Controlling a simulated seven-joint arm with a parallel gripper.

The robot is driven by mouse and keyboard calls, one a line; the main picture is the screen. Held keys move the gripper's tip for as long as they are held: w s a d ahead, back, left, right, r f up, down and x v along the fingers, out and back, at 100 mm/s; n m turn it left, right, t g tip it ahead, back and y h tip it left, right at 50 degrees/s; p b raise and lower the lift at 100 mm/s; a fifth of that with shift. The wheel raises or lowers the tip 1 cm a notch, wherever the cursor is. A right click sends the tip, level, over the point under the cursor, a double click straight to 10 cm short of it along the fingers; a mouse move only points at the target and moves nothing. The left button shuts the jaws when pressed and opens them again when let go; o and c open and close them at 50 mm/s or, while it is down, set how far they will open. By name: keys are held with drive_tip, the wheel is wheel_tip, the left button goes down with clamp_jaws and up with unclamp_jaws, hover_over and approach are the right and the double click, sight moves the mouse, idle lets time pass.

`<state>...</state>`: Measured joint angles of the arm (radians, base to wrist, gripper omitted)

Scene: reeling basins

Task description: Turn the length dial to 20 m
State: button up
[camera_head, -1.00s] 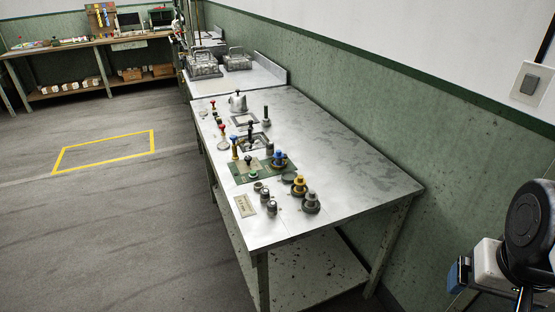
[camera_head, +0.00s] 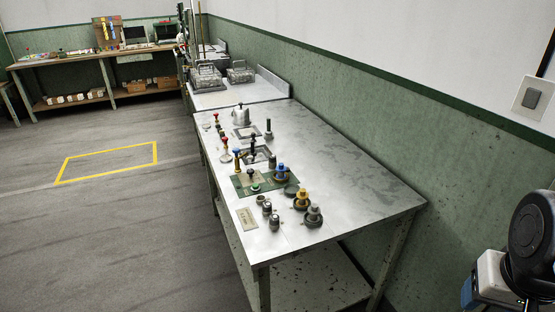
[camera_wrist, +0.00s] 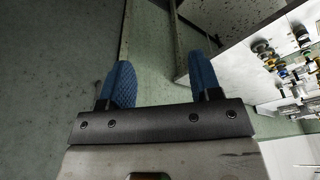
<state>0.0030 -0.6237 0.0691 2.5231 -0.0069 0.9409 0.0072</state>
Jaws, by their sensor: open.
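A group of knobs and dials stands on the metal table (camera_head: 355,185). It includes a blue-topped knob (camera_head: 281,172), a yellow knob (camera_head: 301,199) and a dark grey knob (camera_head: 314,215) along its right side. Their markings are too small to read, so I cannot tell which is the length dial or its setting. My gripper (camera_wrist: 160,75) shows in the wrist view with two blue fingers spread apart and nothing between them.
Two small grey knobs (camera_head: 270,215) and a label plate (camera_head: 247,218) lie near the table's front left. Wire baskets (camera_head: 207,76) stand at the far end. A green wall (camera_head: 330,95) runs behind the table. The floor to the left is open, with a yellow outline (camera_head: 107,162).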

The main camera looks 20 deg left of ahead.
drive_tip(key=w+a+r+n+y, duration=0.1)
drive_tip(key=w+a+n, duration=0.1)
drive_tip(key=w+a, duration=0.55)
drive_tip(key=w+a+r+n, duration=0.2)
drive_tip(key=w+a+n, duration=0.15)
drive_tip(key=w, duration=0.75)
drive_tip(key=w+a+r+n+y, duration=0.1)
drive_tip(key=w+a+n, duration=0.1)
drive_tip(key=w+a, duration=0.55)
drive_tip(key=n+g+y, duration=0.2)
drive_tip(key=n+g, duration=0.1)
drive_tip(key=n, duration=0.8)
hover_over(251, 170)
drive_tip(key=d, duration=0.3)
wheel_tip(251, 170, down, 22)
drive_tip(key=shift+s+r, duration=0.15)
drive_tip(key=shift+d+m, duration=0.1)
drive_tip(key=shift+m, duration=0.15)
drive_tip(key=shift+x, duration=3.9)
drive_tip(key=shift+c, duration=0.3)
